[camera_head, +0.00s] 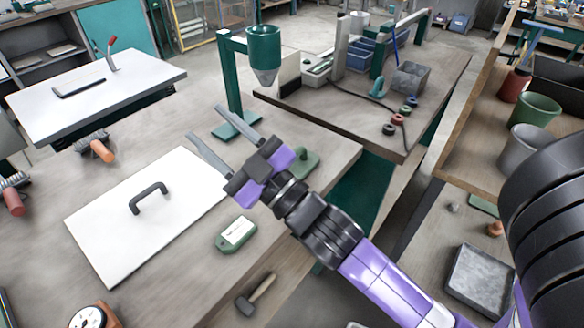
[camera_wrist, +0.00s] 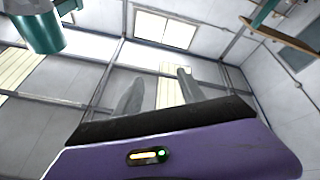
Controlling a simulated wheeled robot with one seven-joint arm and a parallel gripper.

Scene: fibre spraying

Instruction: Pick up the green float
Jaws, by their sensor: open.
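A green float (camera_head: 305,162) with an upright handle lies on the near workbench (camera_head: 150,134), close to its right edge. My gripper partly hides its left side in the head view. My gripper (camera_head: 203,121) is open and empty, above the bench, with its fingers pointing to the upper left, away from the float. In the wrist view, the two fingers of my gripper (camera_wrist: 158,88) stand apart with nothing between them. That view faces the ceiling and windows, and the float does not show there.
A green stand with a hopper (camera_head: 264,48) rises beyond my fingers. A white board with a black handle (camera_head: 149,197) and a green labelled block (camera_head: 236,234) lie on the bench. A hammer (camera_head: 257,294) lies lower, near the front. Bare bench shows around the stand's base.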

